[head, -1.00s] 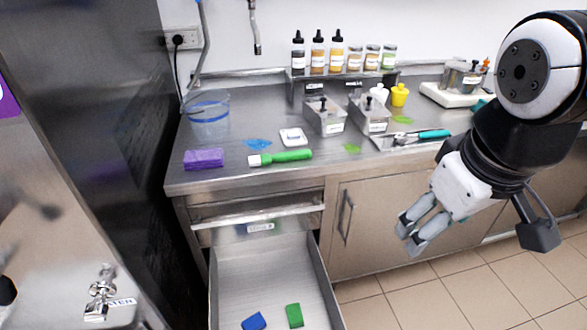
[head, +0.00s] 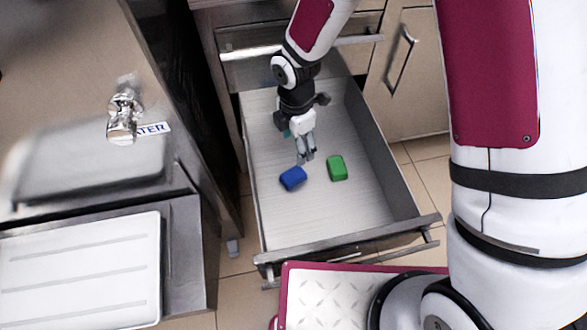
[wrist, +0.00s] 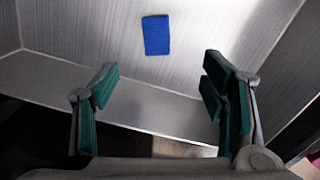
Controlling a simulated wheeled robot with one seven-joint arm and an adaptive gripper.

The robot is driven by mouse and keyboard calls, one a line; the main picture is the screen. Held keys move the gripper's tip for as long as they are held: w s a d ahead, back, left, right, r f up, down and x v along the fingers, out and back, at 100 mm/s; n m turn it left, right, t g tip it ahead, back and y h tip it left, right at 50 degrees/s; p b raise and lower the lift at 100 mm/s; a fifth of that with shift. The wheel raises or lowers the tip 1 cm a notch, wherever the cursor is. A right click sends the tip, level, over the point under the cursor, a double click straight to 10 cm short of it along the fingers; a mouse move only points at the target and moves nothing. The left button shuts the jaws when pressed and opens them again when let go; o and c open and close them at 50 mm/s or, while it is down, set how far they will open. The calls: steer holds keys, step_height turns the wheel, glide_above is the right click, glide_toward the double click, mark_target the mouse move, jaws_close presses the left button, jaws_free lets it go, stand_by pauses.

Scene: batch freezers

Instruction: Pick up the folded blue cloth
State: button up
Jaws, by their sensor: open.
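The folded blue cloth (head: 293,178) lies flat on the floor of the open drawer, left of a folded green cloth. In the wrist view the blue cloth (wrist: 157,35) lies beyond my fingertips, roughly between the two fingers and apart from both. My gripper (head: 306,158) hangs into the drawer just above and behind the blue cloth in the head view. Its teal-padded fingers, also in the wrist view (wrist: 160,85), are spread wide with nothing between them. No part of the blue cloth is hidden.
The green cloth (head: 337,168) lies close to the right of the blue one. The drawer (head: 290,228) has raised metal walls around bare floor. A cabinet with a handle (head: 401,60) stands to the right. A steel machine with a tap (head: 124,110) stands to the left.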

steer(key=n+b, duration=0.1)
steer(key=b, duration=0.2)
glide_above(293, 175)
steer(key=f, duration=1)
steer(key=shift+s+f, duration=0.1)
steer(key=shift+s, duration=0.3)
steer(key=shift+w+f+b, duration=0.2)
steer(key=shift+f+b, duration=0.45)
steer(key=shift+f, duration=0.95)
steer(key=shift+w+f+b, duration=0.2)
steer(key=shift+f+b, duration=0.4)
steer(key=shift+f, duration=0.95)
steer(key=c, duration=1.3)
steer(key=shift+r, duration=0.2)
steer(key=shift+c, duration=0.2)
steer(key=shift+r, duration=0.25)
step_height(293, 175, up, 3)
steer(key=shift+r+p, duration=0.1)
steer(key=shift+p, duration=0.9)
steer(key=s+d+p, duration=0.1)
steer(key=s+d, duration=0.2)
steer(key=d, duration=0.1)
steer(key=s+d, duration=0.3)
steer(key=d, duration=0.1)
steer(key=s+d+r+p, duration=0.1)
steer(key=s+d, duration=0.3)
steer(key=shift+d+p, duration=0.25)
steer(key=shift+p, duration=0.05)
